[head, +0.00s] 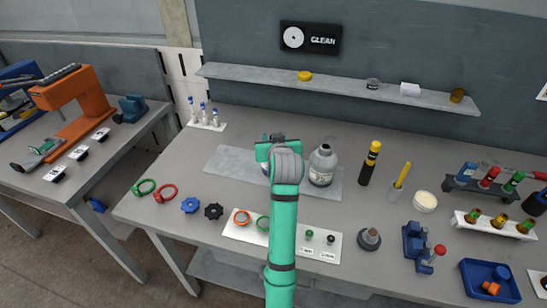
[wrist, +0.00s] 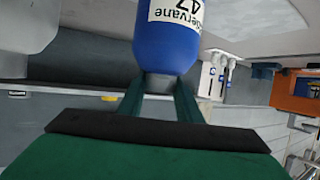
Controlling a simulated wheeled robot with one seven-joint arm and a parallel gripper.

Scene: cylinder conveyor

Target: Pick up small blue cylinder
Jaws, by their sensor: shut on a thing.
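The small blue cylinder (wrist: 165,50) fills the top middle of the wrist view. It carries a white label with dark lettering, partly cut off by the frame edge. My gripper (wrist: 160,92) has its two green fingers shut on the cylinder's near end. In the head view my gripper (head: 270,150) is over the grey mat (head: 225,163) in the middle of the bench, and my wrist hides nearly all of the cylinder. I cannot tell whether the cylinder touches the mat.
A grey bottle (head: 322,166) stands close to the right of my gripper. A yellow-and-black cylinder (head: 369,163) is farther right. A white tray (head: 318,248) with rings lies in front under my arm. A shelf (head: 340,84) runs along the wall behind.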

